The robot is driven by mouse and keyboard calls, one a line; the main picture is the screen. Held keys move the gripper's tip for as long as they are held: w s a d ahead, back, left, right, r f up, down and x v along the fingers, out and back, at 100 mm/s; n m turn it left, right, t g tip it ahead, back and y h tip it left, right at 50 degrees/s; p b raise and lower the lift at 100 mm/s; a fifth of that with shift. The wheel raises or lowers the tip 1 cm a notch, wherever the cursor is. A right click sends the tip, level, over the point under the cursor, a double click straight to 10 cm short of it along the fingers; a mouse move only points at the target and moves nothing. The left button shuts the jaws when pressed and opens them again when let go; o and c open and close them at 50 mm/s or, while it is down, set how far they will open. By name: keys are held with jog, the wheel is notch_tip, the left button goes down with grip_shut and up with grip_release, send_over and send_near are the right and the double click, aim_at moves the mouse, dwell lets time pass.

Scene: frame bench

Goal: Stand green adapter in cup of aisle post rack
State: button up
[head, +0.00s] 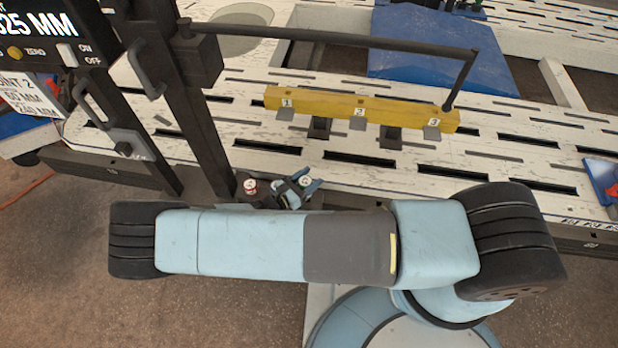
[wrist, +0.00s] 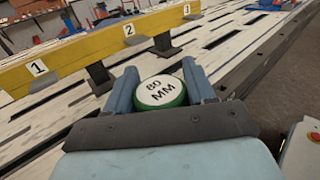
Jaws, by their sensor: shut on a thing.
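The green adapter (wrist: 161,91) is round, with a green side and a white top marked "80 MM". My gripper (wrist: 160,78) is shut on it, one blue-grey finger on each side, in the wrist view. In the head view, my gripper (head: 296,189) is low in the middle, by the near edge of the bench, with the adapter's white top (head: 305,182) showing small between the fingers. A dark rail at the bench edge, left of my gripper, may be the aisle post rack; its cups are not clearly seen, and my arm covers part of that area.
A red-and-white round piece (head: 250,187) is just left of my gripper. A yellow beam (head: 325,107) marked 1, 2, 3 lies across the slotted white bench (head: 500,150). A dark upright post (head: 190,110) with a horizontal bar stands at left.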

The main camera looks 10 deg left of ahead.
jog(key=shift+f, duration=1.75)
jog(key=o, duration=1.4)
jog(key=shift+s+a, duration=0.1)
jog(key=shift+s, duration=0.05)
jog(key=v, duration=1.3)
jog(key=shift+s+a+f, duration=0.1)
jog(key=shift+s+a, duration=0.1)
